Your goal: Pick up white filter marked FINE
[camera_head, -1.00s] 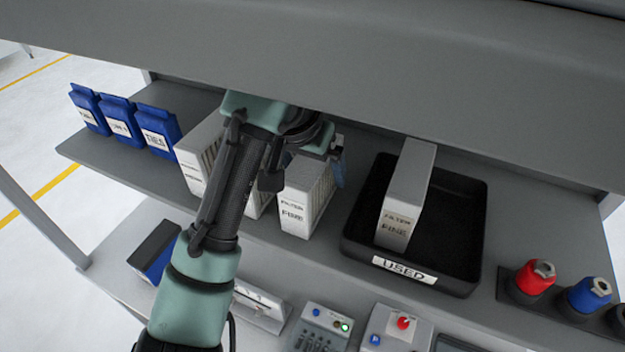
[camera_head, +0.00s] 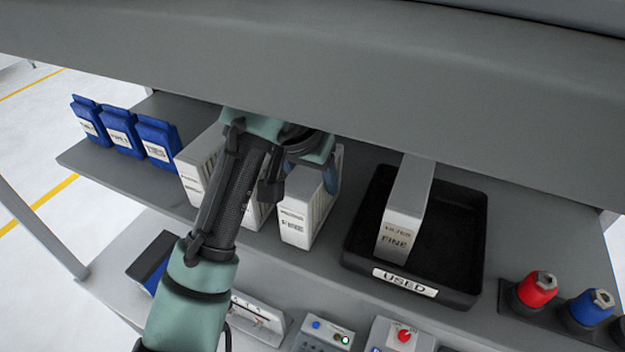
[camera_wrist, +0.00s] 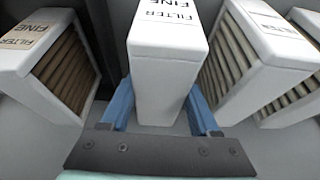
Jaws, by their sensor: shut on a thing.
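My gripper, with blue fingers, shows in the wrist view (camera_wrist: 160,112) with one finger on each side of a white filter marked FINE (camera_wrist: 166,50). It is shut on that filter, which stands upright between the fingers. In the head view the same white filter (camera_head: 296,222) is on the shelf, its front label facing out, partly covered by my gripper (camera_head: 325,170). More white filters (camera_head: 197,175) stand to its left, partly behind my arm. Another white filter marked FINE (camera_head: 401,215) stands in the black tray labelled USED (camera_head: 465,290).
Several blue packs (camera_head: 158,142) stand at the left of the shelf (camera_head: 95,165). An overhanging grey panel (camera_head: 330,75) is close above my arm. Red (camera_head: 537,290) and blue (camera_head: 592,303) capped items stand at the right. Neighbouring filters (camera_wrist: 262,65) stand close on both sides in the wrist view.

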